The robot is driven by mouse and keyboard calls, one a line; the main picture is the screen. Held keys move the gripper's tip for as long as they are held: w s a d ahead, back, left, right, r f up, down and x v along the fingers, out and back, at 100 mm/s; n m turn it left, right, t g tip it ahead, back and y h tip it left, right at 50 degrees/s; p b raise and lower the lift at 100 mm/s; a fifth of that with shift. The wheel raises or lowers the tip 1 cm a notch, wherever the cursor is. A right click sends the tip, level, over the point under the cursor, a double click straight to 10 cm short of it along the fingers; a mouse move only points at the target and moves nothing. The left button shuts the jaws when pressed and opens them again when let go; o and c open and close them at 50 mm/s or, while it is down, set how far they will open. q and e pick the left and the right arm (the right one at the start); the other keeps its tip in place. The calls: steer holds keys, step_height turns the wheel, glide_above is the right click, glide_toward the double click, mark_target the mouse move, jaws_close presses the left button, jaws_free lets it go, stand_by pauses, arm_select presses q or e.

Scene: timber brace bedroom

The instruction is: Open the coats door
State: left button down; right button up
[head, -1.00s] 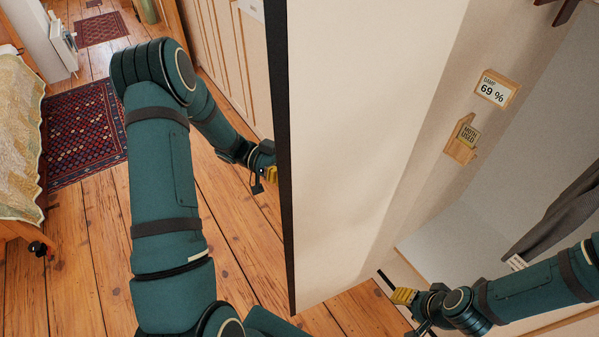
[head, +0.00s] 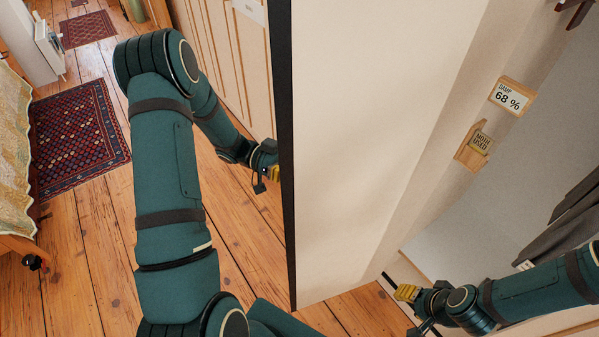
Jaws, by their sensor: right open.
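A tall cream door panel (head: 375,120) with a dark left edge stands open in the middle of the head view, taken to be the coats door. To its right is the inside of the closet, with dark grey clothing (head: 565,225) hanging there. My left gripper (head: 272,174) is at the panel's left edge; its tips are partly hidden behind the panel, so contact and jaw state cannot be told. My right gripper (head: 406,293), with yellow fingers, is open and empty near the panel's lower right, in front of the closet.
A damp display (head: 512,96) reading 68 % and a small wooden holder (head: 474,147) hang on the closet wall. Panelled cream doors (head: 225,50) stand behind my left arm. A bed (head: 14,160) and a patterned rug (head: 78,138) lie at left. Wooden floor between is clear.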

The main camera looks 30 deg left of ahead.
arm_select(q)
steer(key=shift+w+d+r, duration=0.2)
steer(key=shift+r, duration=0.1)
steer(key=c, duration=0.7)
jaws_free()
steer(key=shift+c, duration=0.2)
steer(key=shift+w+d+f, duration=0.1)
steer(key=shift+w+d, duration=0.05)
steer(key=shift+d, duration=0.1)
steer(key=shift+a+f, duration=0.1)
steer(key=shift+a, duration=0.1)
arm_select(e)
steer(key=shift+d, duration=0.15)
arm_select(q)
steer(key=s+a, duration=0.1)
steer(key=a, duration=1.1)
steer(key=shift+a, duration=0.1)
